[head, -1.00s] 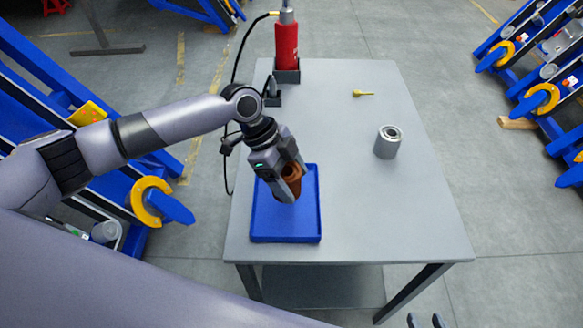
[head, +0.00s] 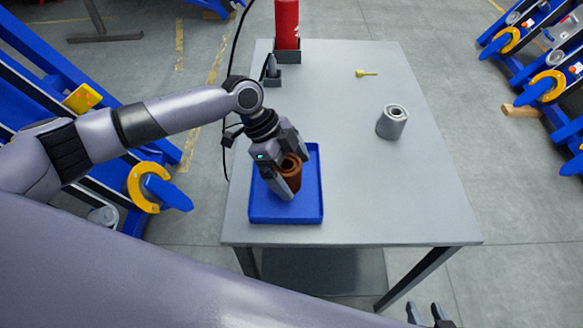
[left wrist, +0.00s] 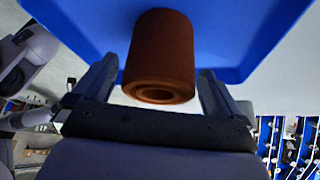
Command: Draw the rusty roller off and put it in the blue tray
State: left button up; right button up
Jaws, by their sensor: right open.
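The rusty roller (head: 292,178) is a brown hollow cylinder standing roughly upright in the blue tray (head: 312,208), on the table's near left. My left gripper (head: 284,170) reaches down over the tray with its fingers on either side of the roller. In the left wrist view the roller (left wrist: 160,50) sits between the two fingers (left wrist: 160,85), with narrow gaps showing beside it, so the gripper looks open. The tray (left wrist: 225,35) fills the background there. My right gripper (head: 428,316) shows only its fingertips at the bottom edge, open and away from the table.
A clean grey roller (head: 393,122) stands on the table's right side. A small yellow brass piece (head: 366,73) lies behind it. A red bottle (head: 287,25) stands in a dark holder at the back left. The table's middle (head: 350,170) is clear. Blue chassis frames flank both sides.

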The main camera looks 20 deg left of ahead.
pick_arm(q)
jog(key=shift+f, duration=0.15)
jog(key=v, duration=0.7)
jog(key=shift+a+r, duration=0.1)
jog(key=shift+r, duration=0.1)
